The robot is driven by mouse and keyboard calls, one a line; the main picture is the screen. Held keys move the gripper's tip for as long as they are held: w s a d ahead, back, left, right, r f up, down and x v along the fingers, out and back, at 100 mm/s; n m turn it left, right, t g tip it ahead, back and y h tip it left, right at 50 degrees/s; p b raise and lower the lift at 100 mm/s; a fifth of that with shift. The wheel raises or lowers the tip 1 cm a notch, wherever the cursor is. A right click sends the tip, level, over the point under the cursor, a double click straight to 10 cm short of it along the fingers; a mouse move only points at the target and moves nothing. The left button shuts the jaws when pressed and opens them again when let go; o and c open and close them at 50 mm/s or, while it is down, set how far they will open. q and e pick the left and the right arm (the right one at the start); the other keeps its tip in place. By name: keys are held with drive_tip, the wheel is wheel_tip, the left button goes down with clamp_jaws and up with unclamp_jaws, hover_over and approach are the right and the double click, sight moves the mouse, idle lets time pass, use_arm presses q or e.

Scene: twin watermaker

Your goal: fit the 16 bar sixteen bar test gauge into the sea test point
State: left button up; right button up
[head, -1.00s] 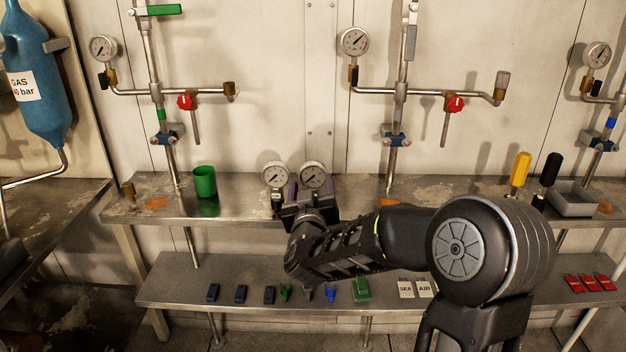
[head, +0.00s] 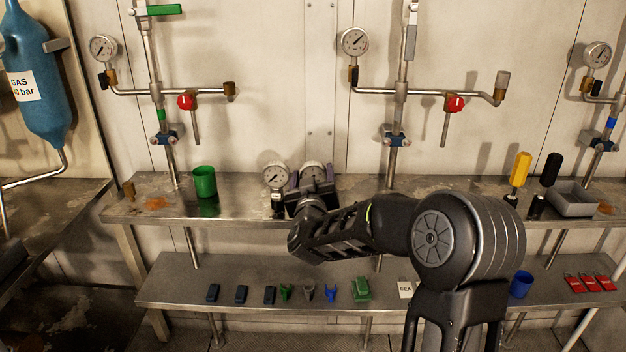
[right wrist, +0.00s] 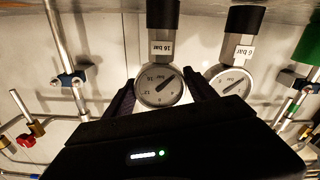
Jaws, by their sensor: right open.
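The 16 bar test gauge (head: 313,172) stands on the upper bench, its dial partly hidden by my right gripper (head: 312,184). In the right wrist view, upside down, the gauge (right wrist: 158,84) with its "16 bar" label lies between the open fingers (right wrist: 163,97). I see no clear grip on it. The 6 bar gauge (head: 276,175) stands close to its left, outside the fingers. Pipe branches end in a brass fitting (head: 229,89) at left and a grey-topped fitting (head: 502,82) at right. I cannot tell which is the sea test point. My left gripper is out of view.
A green cup (head: 204,181) stands left on the upper bench (head: 240,205). Yellow (head: 520,169) and black (head: 551,169) handled tools and a grey tray (head: 572,199) stand right. The lower shelf holds clips, a SEA card (head: 406,289), a blue cup (head: 521,284) and red tags (head: 589,283).

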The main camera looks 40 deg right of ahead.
drive_tip(key=shift+c, duration=0.4)
drive_tip(key=c, duration=1.1)
drive_tip(key=shift+c, duration=0.2)
wheel_tip(320, 180, up, 10)
drive_tip(key=shift+r+p, duration=0.1)
drive_tip(key=shift+p, duration=1.1)
